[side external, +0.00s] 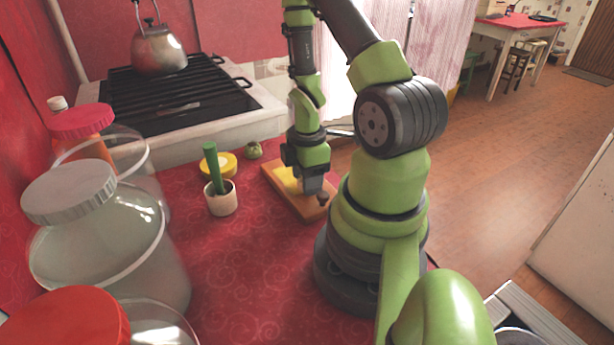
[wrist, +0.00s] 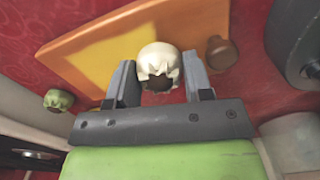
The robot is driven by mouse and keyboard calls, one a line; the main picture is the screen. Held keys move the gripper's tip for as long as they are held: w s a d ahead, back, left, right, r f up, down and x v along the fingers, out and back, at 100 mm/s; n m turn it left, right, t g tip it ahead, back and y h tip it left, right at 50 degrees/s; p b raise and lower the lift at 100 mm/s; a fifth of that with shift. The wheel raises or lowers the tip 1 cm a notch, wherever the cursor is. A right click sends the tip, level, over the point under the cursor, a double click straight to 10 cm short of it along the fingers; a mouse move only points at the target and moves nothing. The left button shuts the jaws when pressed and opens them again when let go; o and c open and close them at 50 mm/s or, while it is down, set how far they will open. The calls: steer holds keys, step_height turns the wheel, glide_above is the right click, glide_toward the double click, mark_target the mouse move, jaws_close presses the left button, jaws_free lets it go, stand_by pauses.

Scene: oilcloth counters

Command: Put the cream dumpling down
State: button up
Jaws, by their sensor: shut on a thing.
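The cream dumpling (wrist: 160,57) is a small round pleated thing with a dark opening, seen in the wrist view between the two fingers of my gripper (wrist: 160,75). My gripper is shut on it. In the side view my gripper (side external: 311,187) points down over the wooden board (side external: 306,209), and the dumpling is hidden there. I cannot tell whether the dumpling touches the board. The board also shows in the wrist view (wrist: 75,52), with a yellow patch on it.
A brown knob-like thing (wrist: 222,53) is close beside the dumpling. A green dumpling (side external: 254,150) sits off the board. A white cup with a green stick (side external: 221,200), a yellow round thing (side external: 222,166) and large jars (side external: 110,245) stand left. Red cloth in front is clear.

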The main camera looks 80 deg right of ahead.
steer(key=shift+f, duration=0.15)
steer(key=o, duration=0.3)
stand_by(0.3)
step_height(320, 180, up, 12)
steer(key=w+a+r+m+t, duration=0.3)
steer(key=w+a+r+m, duration=0.15)
steer(key=a+r, duration=0.35)
steer(key=s+a+r+m+t+y, duration=0.2)
steer(key=s+a+r+m+t, duration=0.2)
steer(key=a+r+m, duration=0.3)
steer(key=shift+s+a+r, duration=0.15)
steer(key=shift+a+r, duration=0.65)
steer(key=shift+a, duration=0.25)
